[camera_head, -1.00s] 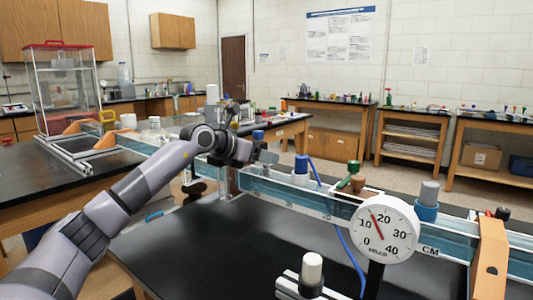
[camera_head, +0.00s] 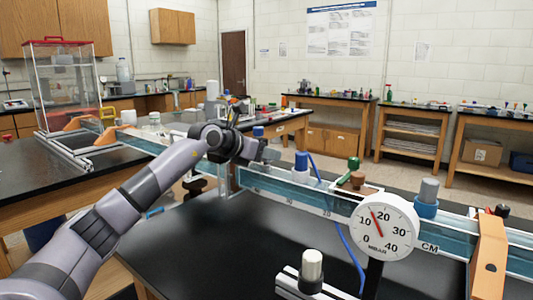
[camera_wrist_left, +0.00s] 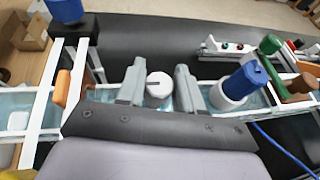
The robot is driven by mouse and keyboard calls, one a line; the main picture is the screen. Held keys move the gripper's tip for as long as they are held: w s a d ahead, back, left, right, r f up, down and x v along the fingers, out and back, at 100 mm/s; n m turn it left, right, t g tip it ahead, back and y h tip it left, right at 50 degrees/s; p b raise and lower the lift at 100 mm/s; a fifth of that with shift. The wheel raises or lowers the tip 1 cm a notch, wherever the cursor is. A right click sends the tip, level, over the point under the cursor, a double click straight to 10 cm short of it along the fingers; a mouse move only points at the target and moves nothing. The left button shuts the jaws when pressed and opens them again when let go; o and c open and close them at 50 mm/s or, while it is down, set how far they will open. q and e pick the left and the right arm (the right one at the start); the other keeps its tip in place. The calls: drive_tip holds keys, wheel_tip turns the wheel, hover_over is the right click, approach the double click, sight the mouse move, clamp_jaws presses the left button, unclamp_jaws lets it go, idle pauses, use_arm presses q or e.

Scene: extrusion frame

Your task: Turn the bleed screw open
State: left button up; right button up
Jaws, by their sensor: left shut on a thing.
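The bleed screw (camera_wrist_left: 159,90), a white round head with a dark slot across it, sits between my left gripper's two grey fingers in the left wrist view. My left gripper (camera_wrist_left: 161,88) is shut on it; a small gap seems to show at the right finger. In the head view my left gripper (camera_head: 266,156) reaches over the clear track, left of a blue-capped white fitting (camera_head: 301,163). The screw is hidden there behind the gripper. My right gripper is in neither view.
The blue-capped fitting also stands close right of the fingers in the left wrist view (camera_wrist_left: 236,86). A green-and-brown valve (camera_head: 352,174), a dial gauge (camera_head: 384,228) and an orange bracket (camera_head: 489,255) are farther right. The black bench (camera_head: 230,245) in front is largely clear.

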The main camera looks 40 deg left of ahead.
use_arm(q)
drive_tip(key=shift+n+y, duration=0.3)
drive_tip(key=shift+y, duration=0.1)
drive_tip(key=shift+n+y+b, duration=0.35)
drive_tip(key=shift+n+y, duration=0.55)
drive_tip(key=shift+y, duration=0.1)
drive_tip(key=n+y+b, duration=0.1)
drive_tip(key=n+y, duration=0.1)
drive_tip(key=shift+d+f+g+y+b, duration=0.1)
drive_tip(key=shift+f+g+y+b, duration=0.05)
drive_tip(key=shift+g+y+b, duration=0.2)
drive_tip(key=shift+n+g+y+b, duration=0.25)
drive_tip(key=shift+n+y+b, duration=0.45)
drive_tip(key=shift+n+y, duration=0.3)
drive_tip(key=n+g+y+b, duration=0.2)
drive_tip(key=shift+n+y, duration=0.35)
drive_tip(key=shift+n, duration=0.05)
drive_tip(key=shift+n+g+y+b, duration=0.8)
drive_tip(key=shift+n+g+b, duration=0.2)
drive_tip(key=shift+n+b, duration=0.15)
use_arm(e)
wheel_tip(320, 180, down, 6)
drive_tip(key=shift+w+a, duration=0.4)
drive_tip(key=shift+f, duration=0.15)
use_arm(q)
drive_tip(key=o, duration=1)
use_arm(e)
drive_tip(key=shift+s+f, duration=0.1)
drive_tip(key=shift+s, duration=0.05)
